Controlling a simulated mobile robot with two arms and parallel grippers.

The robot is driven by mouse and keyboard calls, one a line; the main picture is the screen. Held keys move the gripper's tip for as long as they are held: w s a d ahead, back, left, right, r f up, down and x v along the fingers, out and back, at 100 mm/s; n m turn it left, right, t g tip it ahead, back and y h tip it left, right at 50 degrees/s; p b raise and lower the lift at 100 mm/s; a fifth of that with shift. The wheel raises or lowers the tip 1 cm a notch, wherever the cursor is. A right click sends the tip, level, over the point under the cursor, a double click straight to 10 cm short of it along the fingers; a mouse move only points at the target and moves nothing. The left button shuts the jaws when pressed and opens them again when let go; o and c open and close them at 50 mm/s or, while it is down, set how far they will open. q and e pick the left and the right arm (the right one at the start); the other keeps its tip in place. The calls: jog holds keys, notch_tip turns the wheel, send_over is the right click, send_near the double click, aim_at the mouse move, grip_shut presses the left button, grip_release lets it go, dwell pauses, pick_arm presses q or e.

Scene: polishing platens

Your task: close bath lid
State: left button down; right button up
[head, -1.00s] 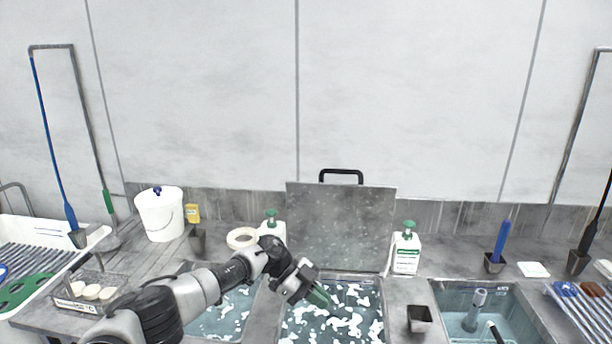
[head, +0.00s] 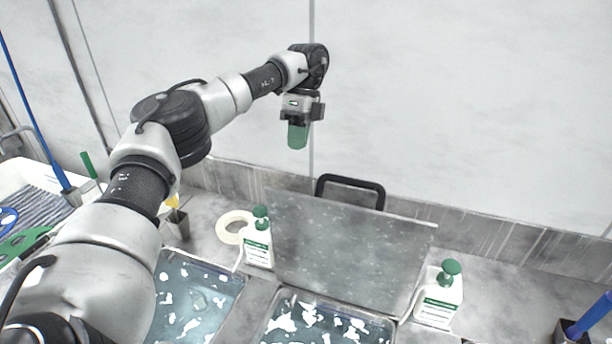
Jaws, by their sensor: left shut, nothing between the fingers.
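The bath lid (head: 345,250) is a grey speckled plate standing open, near upright, at the back edge of the middle bath (head: 325,322). A black handle (head: 350,180) sits on its top edge. The bath holds bluish water with white floating patches. My left gripper (head: 298,135) is shut, with green fingers pointing down. In the picture it is above and left of the handle, apart from it. My right gripper is not in view.
A white bottle with a green pump (head: 258,240) stands left of the lid, another (head: 438,295) right of it. A tape roll (head: 234,227) lies on the counter. A second bath (head: 192,300) is at left. The wall is behind.

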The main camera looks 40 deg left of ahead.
aim_at(283, 194)
pick_arm(q)
jog(key=s+f, duration=0.2)
jog(key=f, duration=0.1)
jog(key=s+d+f+p, duration=0.1)
jog(key=s+f, duration=0.1)
jog(key=s, duration=0.1)
jog(key=s+f+p, duration=0.1)
jog(key=s+f, duration=0.2)
jog(key=shift+d+f, duration=0.3)
jog(key=shift+d, duration=0.1)
jog(key=shift+f, duration=0.1)
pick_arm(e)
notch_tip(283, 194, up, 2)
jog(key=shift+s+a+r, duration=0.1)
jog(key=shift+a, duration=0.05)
